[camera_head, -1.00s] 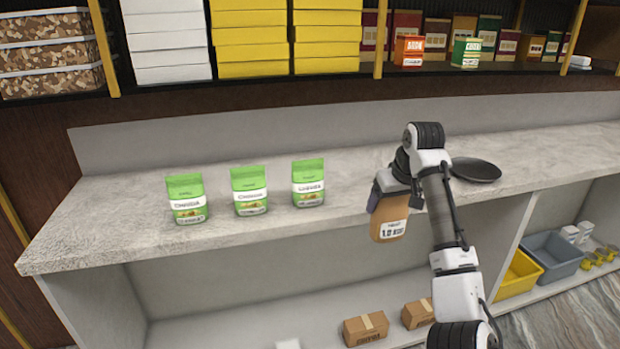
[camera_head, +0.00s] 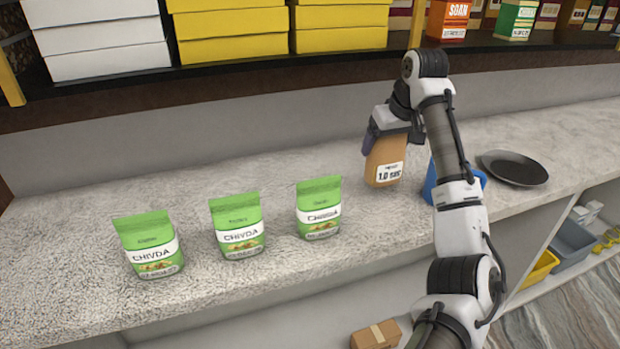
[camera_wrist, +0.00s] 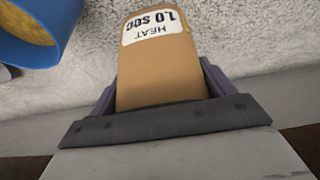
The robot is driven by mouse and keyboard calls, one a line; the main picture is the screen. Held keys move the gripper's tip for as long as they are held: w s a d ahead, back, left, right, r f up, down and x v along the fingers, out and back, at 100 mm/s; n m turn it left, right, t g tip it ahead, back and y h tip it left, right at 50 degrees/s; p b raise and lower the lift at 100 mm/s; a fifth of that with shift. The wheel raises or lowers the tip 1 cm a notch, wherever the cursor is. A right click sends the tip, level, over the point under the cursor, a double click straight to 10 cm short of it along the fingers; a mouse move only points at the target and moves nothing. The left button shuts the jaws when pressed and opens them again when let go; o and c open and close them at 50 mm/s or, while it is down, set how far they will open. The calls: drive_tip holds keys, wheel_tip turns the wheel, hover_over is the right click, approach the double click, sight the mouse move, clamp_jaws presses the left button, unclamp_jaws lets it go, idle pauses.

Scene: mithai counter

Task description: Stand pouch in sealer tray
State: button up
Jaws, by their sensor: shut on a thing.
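A tan pouch (camera_head: 379,160) with a white label reading HEAT and 1.0 is held upright in my gripper (camera_head: 388,127) over the counter. In the wrist view the pouch (camera_wrist: 157,68) sits between the two fingers of my gripper (camera_wrist: 158,92), label towards the far end. I cannot tell whether its bottom touches the counter. A blue container (camera_head: 431,183) stands just right of the pouch, partly hidden by my arm. In the wrist view this blue round container (camera_wrist: 62,22) holds something yellow. I cannot make out a sealer tray.
Three green CHIVDA pouches (camera_head: 240,228) stand in a row on the counter (camera_head: 80,200) to the left. A dark round pan (camera_head: 514,168) lies at the right. Shelves with yellow boxes (camera_head: 230,37) rise behind.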

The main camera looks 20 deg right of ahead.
drive_tip(key=shift+w+a+r, duration=0.1)
drive_tip(key=shift+w+a, duration=0.1)
drive_tip(key=shift+a, duration=0.1)
drive_tip(key=w+a+f+p, duration=0.1)
drive_tip(key=a+p, duration=0.1)
drive_tip(key=a, duration=0.6)
drive_tip(key=w+a+f+p, duration=0.1)
drive_tip(key=a+f+p, duration=0.1)
drive_tip(key=a, duration=0.7)
drive_tip(key=shift+a+f+p, duration=0.15)
drive_tip(key=shift+f+p, duration=0.1)
drive_tip(key=shift+p, duration=0.15)
drive_tip(key=shift+f, duration=0.1)
drive_tip(key=o, duration=1.2)
